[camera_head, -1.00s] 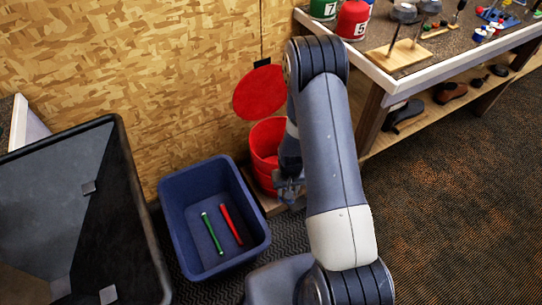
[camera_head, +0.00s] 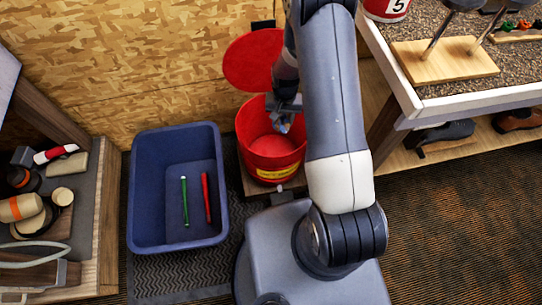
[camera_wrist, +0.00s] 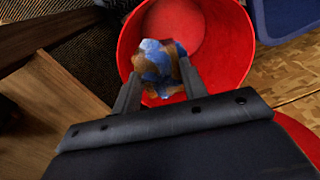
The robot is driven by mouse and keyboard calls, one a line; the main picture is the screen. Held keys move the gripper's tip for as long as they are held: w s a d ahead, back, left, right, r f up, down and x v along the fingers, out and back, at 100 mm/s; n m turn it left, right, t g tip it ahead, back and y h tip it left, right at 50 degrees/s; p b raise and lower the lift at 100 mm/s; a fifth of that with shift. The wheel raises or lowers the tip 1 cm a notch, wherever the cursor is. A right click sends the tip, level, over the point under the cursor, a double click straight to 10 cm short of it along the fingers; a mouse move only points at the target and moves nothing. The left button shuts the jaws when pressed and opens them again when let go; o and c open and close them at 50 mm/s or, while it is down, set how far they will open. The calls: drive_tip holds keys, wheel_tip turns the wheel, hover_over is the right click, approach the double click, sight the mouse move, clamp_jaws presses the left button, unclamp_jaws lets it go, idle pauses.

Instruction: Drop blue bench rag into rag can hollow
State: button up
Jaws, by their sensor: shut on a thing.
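The blue bench rag (camera_wrist: 158,65) is crumpled, blue with brown stains. My gripper (camera_wrist: 160,85) is shut on it. In the wrist view the rag shows against the open mouth of the red rag can (camera_wrist: 215,35), whose inside looks empty where it can be seen. In the head view my gripper (camera_head: 284,104) and the rag (camera_head: 281,124) are over the can's opening. The red can (camera_head: 272,160) stands upright on a low wooden base with a yellow label on its front. Its round red lid (camera_head: 252,60) stands open behind it. I cannot tell the rag's exact height over the rim.
A blue bin (camera_head: 150,190) holding a green grip and a red grip stands left of the can. A workbench (camera_head: 480,95) with a lower shelf is at right. Another bench with tools (camera_head: 95,230) is at far left. An OSB wall is behind.

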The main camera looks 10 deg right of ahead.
drive_tip(key=w+f+m+b, duration=0.5)
drive_tip(key=w+m+b, duration=0.1)
drive_tip(key=b, duration=1.1)
drive_tip(key=shift+w, duration=0.5)
wheel_tip(320, 180, down, 6)
drive_tip(key=b, duration=0.5)
drive_tip(key=shift+r, duration=0.2)
drive_tip(key=o, duration=1)
drive_tip(key=shift+o, duration=0.2)
